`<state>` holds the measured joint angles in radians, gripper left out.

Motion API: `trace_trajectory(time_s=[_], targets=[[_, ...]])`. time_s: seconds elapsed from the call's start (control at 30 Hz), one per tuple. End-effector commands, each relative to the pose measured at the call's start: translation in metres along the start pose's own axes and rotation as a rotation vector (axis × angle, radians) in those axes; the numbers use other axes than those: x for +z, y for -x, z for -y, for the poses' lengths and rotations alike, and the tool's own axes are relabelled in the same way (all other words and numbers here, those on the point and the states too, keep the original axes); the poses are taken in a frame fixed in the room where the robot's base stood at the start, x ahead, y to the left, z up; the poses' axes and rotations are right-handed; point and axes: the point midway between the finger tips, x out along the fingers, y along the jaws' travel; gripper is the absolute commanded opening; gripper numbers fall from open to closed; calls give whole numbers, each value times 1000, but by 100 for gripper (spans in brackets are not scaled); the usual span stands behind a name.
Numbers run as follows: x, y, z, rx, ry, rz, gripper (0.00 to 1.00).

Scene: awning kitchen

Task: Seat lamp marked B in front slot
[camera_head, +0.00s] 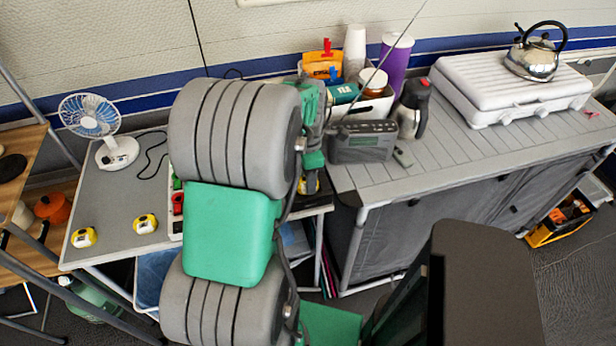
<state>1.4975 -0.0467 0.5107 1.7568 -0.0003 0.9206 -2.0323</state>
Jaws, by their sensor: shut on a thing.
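Two small yellow-and-white lamps stand on the grey side table, one at the left (83,237) and one to its right (146,223); their letters are too small to read. My gripper (311,172) is mostly hidden behind my arm, at the right end of the side table. It is shut on a small yellow lamp (309,187), of which only a part shows; no letter on it is readable. A white-edged holder (175,228) with green and red pieces shows just left of my arm. Most of it, including any front slot, is hidden.
A white fan (118,152) stands at the back of the side table (105,205). A grey radio (362,142) with an upright antenna, a flask (411,108) and a filled white bin (372,105) stand close right of my gripper. A stove case (480,88) bears a kettle (535,55).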

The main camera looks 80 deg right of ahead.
Motion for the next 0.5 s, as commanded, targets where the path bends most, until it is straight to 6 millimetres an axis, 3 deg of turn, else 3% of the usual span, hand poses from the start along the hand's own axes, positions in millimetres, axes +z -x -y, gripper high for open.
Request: trace_trajectory(time_s=[0.43,0.47,0.5], targets=[[0,-3,0,0,0,0,8],[0,-3,0,1,0,0,45],[0,-3,0,1,0,0,48]])
